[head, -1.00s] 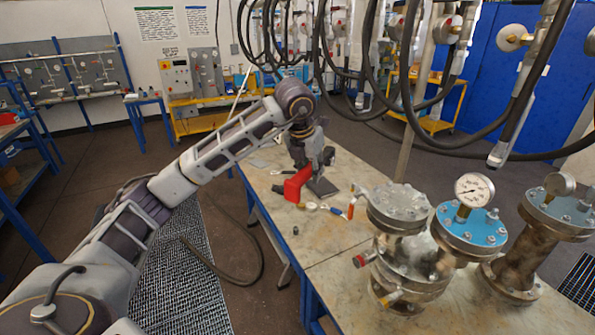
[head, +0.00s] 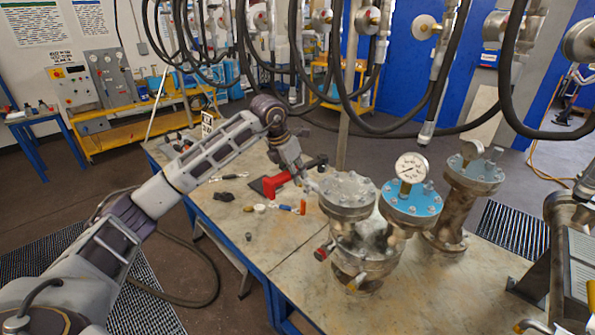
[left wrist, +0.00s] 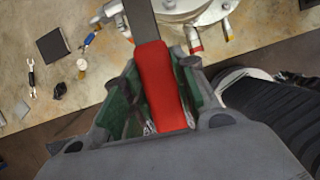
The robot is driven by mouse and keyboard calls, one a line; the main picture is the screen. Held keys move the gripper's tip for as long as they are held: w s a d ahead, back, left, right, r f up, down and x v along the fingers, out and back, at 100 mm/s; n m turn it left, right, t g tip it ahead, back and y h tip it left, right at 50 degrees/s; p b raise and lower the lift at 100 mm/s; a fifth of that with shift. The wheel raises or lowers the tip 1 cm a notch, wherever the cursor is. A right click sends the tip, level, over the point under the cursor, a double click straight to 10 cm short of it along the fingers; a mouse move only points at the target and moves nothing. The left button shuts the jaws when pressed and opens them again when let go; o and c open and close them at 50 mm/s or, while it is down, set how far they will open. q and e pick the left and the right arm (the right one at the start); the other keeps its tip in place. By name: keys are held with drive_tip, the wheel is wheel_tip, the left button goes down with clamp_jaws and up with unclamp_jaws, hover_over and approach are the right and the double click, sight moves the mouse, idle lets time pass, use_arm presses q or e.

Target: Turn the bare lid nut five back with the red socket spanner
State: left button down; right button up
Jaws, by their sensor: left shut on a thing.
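My left gripper (head: 297,174) is shut on the red socket spanner (head: 274,184), above the table left of the vessels. In the left wrist view, the spanner's red handle (left wrist: 160,85) lies between the fingers, and its grey shaft runs out of the top edge, so its far end is hidden there. The bare grey lid (head: 347,188), with nuts around its rim, is just right of the gripper. Part of its vessel shows in the left wrist view (left wrist: 185,8). Which nut is number five I cannot tell. My right gripper is not in view.
A blue lid (head: 412,207) with a pressure gauge (head: 411,167) stands right of the bare lid. Another flanged vessel (head: 460,205) is behind. A dark pad (head: 257,186), an orange-handled tool (head: 303,206) and small parts lie on the table (head: 240,225). Black hoses hang above.

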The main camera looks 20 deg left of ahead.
use_arm(q)
drive_tip(key=shift+w+a+m, duration=0.1)
drive_tip(key=shift+a+m, duration=0.05)
drive_tip(key=shift+m, duration=0.55)
drive_tip(key=shift+m+g+h, duration=0.3)
drive_tip(key=shift+m+h, duration=0.2)
drive_tip(key=shift+m, duration=0.5)
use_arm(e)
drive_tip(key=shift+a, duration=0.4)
use_arm(q)
drive_tip(key=shift+f, duration=0.1)
wheel_tip(320, 180, down, 4)
drive_tip(key=b, duration=0.3)
drive_tip(key=shift+f, duration=0.15)
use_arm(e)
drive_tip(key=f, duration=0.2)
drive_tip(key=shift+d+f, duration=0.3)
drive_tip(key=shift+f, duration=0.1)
use_arm(q)
drive_tip(key=shift+f, duration=0.1)
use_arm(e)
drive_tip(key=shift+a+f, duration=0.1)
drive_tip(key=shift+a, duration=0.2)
